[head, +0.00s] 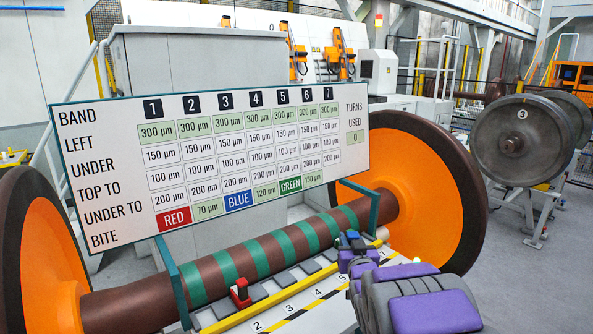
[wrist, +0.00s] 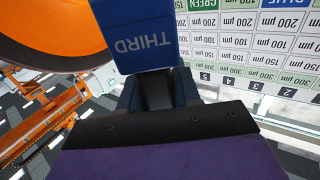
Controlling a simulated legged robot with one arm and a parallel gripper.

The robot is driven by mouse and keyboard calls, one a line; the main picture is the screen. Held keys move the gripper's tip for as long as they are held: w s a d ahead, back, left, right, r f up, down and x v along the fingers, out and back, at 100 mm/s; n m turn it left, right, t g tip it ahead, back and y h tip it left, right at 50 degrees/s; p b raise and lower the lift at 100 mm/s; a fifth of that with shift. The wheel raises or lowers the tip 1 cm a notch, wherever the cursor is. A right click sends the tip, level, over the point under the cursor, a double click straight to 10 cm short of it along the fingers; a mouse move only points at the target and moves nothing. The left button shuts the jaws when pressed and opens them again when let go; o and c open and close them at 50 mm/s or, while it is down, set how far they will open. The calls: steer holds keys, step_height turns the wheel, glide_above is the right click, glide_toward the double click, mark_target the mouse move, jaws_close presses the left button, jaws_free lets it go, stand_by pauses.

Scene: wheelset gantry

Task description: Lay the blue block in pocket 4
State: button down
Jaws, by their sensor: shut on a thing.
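My gripper (wrist: 158,90) is shut on the blue block (wrist: 150,40), which reads "THIRD" in the wrist view. In the head view my gripper (head: 356,247) is at the lower right, at the right end of the numbered rail. The block there is small and partly hidden, so its exact height above the rail cannot be told. The numbered rail (head: 270,302) has a yellow strip, dark grey pads and the numbers 2, 3 and 4 (head: 317,292) visible. No block shows beside number 4. My arm covers the rail's right part.
A red block (head: 240,293) stands on the rail near number 2. Behind is a brown axle with green bands (head: 260,255) between two orange wheels (head: 425,185). A large board (head: 215,155) on teal posts stands over the axle, close behind my gripper.

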steer(key=shift+w+a+r+h, duration=0.25)
steer(key=shift+a+r+h, duration=0.1)
steer(key=shift+a, duration=0.1)
steer(key=shift+m, duration=0.3)
steer(key=s+f, duration=0.1)
steer(key=f, duration=0.4)
steer(key=s+f, duration=0.1)
steer(key=f, duration=0.2)
steer(key=shift+s+d, duration=0.15)
steer(key=shift+s, duration=0.15)
steer(key=s+f, duration=0.5)
steer(key=f, duration=0.2)
steer(key=shift+s+f, duration=0.15)
steer(key=shift+f, duration=0.25)
steer(key=shift+s, duration=0.1)
